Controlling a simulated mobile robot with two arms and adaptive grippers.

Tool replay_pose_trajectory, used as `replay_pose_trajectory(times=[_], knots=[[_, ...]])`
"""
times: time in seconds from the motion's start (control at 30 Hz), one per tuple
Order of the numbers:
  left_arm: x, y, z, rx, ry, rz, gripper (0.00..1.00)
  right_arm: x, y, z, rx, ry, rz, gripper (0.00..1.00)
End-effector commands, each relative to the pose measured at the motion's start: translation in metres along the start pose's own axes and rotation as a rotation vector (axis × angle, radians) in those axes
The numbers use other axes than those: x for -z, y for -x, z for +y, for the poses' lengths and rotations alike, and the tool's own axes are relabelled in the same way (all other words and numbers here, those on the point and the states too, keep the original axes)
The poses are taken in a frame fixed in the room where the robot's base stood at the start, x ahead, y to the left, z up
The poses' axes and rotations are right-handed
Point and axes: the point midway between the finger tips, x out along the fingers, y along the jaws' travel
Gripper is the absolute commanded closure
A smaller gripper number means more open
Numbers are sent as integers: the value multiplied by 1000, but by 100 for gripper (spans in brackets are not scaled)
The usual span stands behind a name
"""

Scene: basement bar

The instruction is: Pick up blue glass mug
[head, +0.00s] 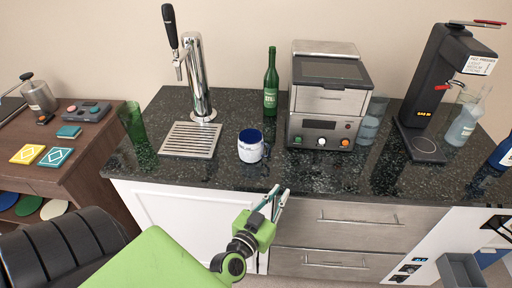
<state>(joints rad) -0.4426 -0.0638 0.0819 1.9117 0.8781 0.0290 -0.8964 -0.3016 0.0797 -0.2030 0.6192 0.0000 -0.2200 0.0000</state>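A small white mug with dark blue inside (251,147) stands upright on the dark speckled counter (310,170), near its front edge, with its handle to the right. A see-through bluish glass vessel (371,122) stands farther back, right of the grey machine and partly hidden by it. I cannot tell whether it has a handle. My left gripper (281,190) is in front of the counter, below and slightly right of the white and blue mug. Its two fingers point up and are apart, with nothing seen between them.
A beer tap (199,80) with drip tray (190,140), a green glass (133,121) and a green bottle (271,85) stand left and behind. The grey machine (326,95) is close right of the mug. A black dispenser (433,85) stands farther right.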

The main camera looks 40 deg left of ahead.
Motion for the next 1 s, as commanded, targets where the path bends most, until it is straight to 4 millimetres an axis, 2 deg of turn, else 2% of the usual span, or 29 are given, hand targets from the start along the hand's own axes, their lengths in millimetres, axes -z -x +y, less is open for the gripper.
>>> replay_pose_trajectory(times=[0.33,0.47,0.8,1.0], knots=[[18,3,-51,193,8,77,86,0,4,1,-2,-3,0,100],[22,0,-63,232,8,88,86,1,6,1,-2,-3,0,100],[28,-60,-77,232,8,90,86,2,16,2,-2,-4,1,100],[28,-78,-82,232,8,88,86,3,17,2,-2,-4,2,100]])
